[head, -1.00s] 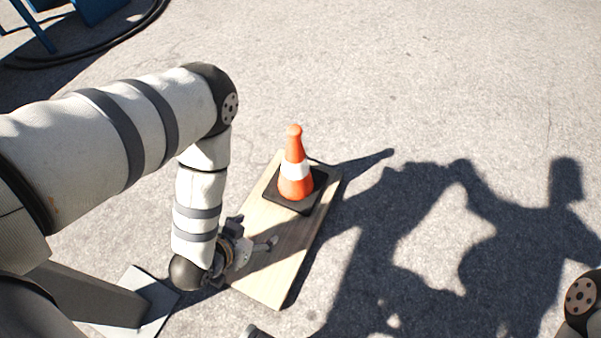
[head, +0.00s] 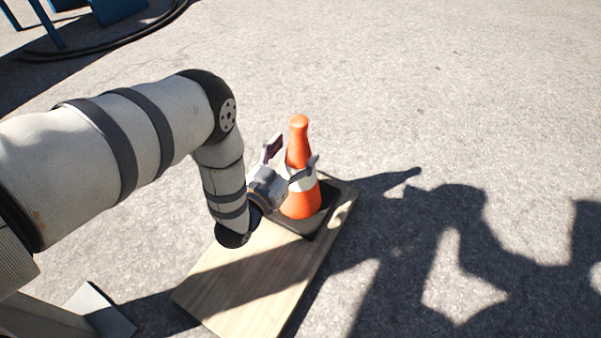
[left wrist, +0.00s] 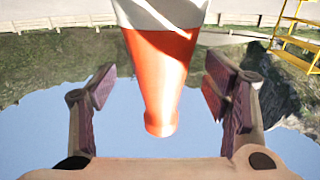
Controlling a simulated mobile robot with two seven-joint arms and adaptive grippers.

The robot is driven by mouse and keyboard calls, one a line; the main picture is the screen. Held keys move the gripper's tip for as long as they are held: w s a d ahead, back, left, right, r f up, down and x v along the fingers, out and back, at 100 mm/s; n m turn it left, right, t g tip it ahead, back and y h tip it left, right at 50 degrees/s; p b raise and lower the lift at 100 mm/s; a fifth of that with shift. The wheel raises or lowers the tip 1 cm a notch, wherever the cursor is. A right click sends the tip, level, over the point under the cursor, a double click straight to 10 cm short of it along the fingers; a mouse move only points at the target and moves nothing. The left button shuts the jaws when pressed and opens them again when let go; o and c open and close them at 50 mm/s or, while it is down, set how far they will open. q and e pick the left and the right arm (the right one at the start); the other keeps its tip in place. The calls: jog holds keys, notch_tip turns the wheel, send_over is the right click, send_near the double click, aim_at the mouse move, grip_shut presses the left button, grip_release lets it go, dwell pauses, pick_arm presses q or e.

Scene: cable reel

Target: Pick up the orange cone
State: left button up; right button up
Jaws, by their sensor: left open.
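The orange cone (head: 299,150) with a white band and a dark square base stands upright on a wooden board (head: 240,275). My left gripper (head: 293,161) is open at the height of the white band, with one finger on the far left side and the other in front of the cone. In the left wrist view, the cone (left wrist: 160,80) appears upside down between the two open fingers (left wrist: 163,95), with gaps visible on both sides. The lower part of the cone is out of that view. My right gripper is not in view.
Open grey pavement surrounds the board. A black cable (head: 115,42) and blue metal legs (head: 45,22) are at the top left. A yellow frame (left wrist: 297,45) shows at the right of the left wrist view. My shadow falls across the right side.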

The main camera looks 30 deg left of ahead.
pick_arm(q)
jog(key=w, duration=0.2)
jog(key=shift+w+a+b, duration=0.15)
jog(key=shift+w+b, duration=0.2)
grip_shut()
